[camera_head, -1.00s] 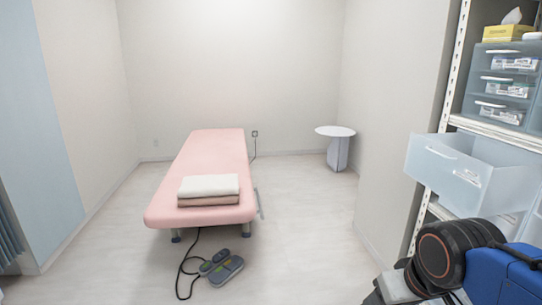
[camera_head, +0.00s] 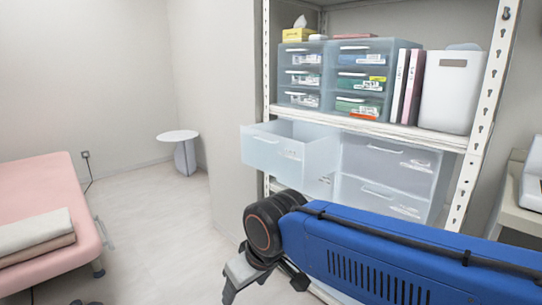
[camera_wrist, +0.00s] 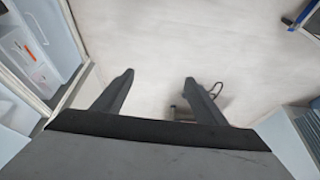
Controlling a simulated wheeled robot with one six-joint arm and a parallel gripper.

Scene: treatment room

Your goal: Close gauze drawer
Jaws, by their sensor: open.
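A translucent pale-blue drawer (camera_head: 268,153) with a white handle is pulled out of the shelf's lower left unit in the head view. It has a label on its front, which I cannot read at this size. My gripper (camera_wrist: 159,78) is open and empty in the wrist view, with its two dark fingers apart above the pale floor. In the head view my wrist is below and in front of the pulled-out drawer, apart from it, and the fingertips are hard to make out there. The inside of the drawer is mostly hidden.
A metal shelf (camera_head: 425,133) holds small drawer units, binders and a white bin (camera_head: 452,92). Other lower drawers (camera_head: 388,166) are shut. A pink bed (camera_head: 38,190) stands at left and a round white table (camera_head: 178,136) behind. Floor between them is clear.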

